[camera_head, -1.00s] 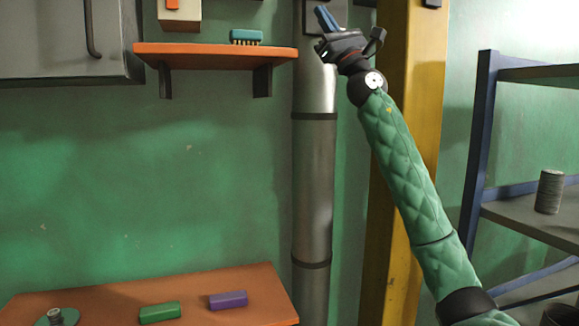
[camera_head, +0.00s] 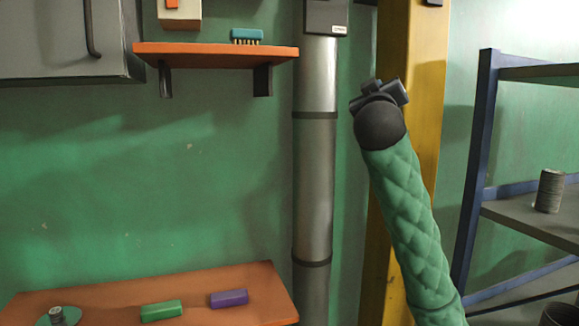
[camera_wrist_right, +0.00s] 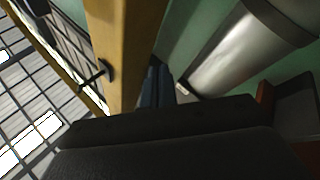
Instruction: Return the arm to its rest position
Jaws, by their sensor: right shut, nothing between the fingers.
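My right arm, in a green quilted sleeve, rises from the lower right of the head view. It ends in a dark wrist in front of the yellow post (camera_head: 409,60). The fingers of my right gripper are hidden from the head camera behind that wrist. In the right wrist view, the blue fingers of my right gripper (camera_wrist_right: 157,86) are close together, shut and empty. They show between the yellow post (camera_wrist_right: 118,45) and the steel pipe (camera_wrist_right: 240,52). My left gripper is in neither view.
The steel pipe (camera_head: 315,180) runs beside the post. An orange wall shelf (camera_head: 215,53) holds a teal brush (camera_head: 247,36). An orange table (camera_head: 95,300) carries a green block (camera_head: 161,311) and a purple block (camera_head: 229,298). A blue-framed rack (camera_head: 474,170) stands at right.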

